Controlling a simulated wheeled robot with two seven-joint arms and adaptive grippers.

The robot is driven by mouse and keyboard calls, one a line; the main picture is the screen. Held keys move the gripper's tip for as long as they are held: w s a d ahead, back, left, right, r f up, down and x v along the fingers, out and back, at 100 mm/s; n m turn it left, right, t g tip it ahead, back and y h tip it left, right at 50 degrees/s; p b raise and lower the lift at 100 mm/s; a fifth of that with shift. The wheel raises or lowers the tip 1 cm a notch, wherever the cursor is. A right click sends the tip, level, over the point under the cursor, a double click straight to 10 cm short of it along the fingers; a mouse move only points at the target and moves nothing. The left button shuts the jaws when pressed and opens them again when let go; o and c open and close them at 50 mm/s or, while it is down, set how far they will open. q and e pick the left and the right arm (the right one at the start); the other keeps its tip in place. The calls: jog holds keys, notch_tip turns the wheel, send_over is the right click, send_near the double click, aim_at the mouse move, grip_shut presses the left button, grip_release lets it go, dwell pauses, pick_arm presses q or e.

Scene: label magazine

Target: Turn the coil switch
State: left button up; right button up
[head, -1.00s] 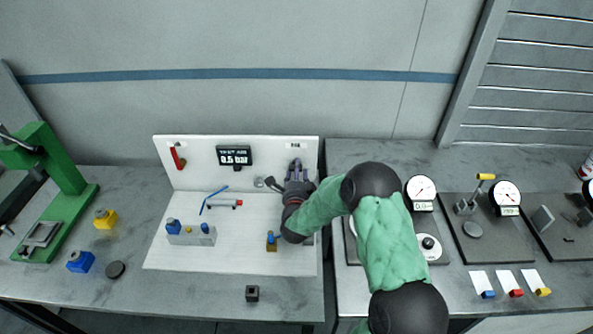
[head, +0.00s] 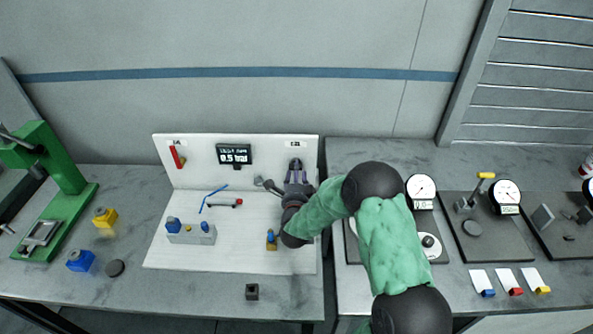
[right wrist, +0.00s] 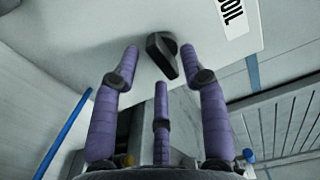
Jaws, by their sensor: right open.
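The coil switch (right wrist: 163,55) is a black knob on the white upright panel (right wrist: 100,25), beside a label that reads "OIL" in the part that shows. In the right wrist view it sits between and just beyond my right gripper's fingertips (right wrist: 160,68). The purple fingers are spread open and hold nothing. I cannot tell whether a fingertip touches the knob. In the head view my right gripper (head: 295,172) is in front of the panel's right part and hides the switch. My left gripper is not in view.
On the white board stand a display (head: 234,156), a red lever (head: 176,157), a blue-handled piece (head: 214,198) and a grey block with blue knobs (head: 190,235). A green press (head: 62,190) is at left. Gauges (head: 421,187) stand on the right bench.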

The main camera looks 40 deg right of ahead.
jog(key=v, duration=1)
jog(key=shift+f, duration=0.1)
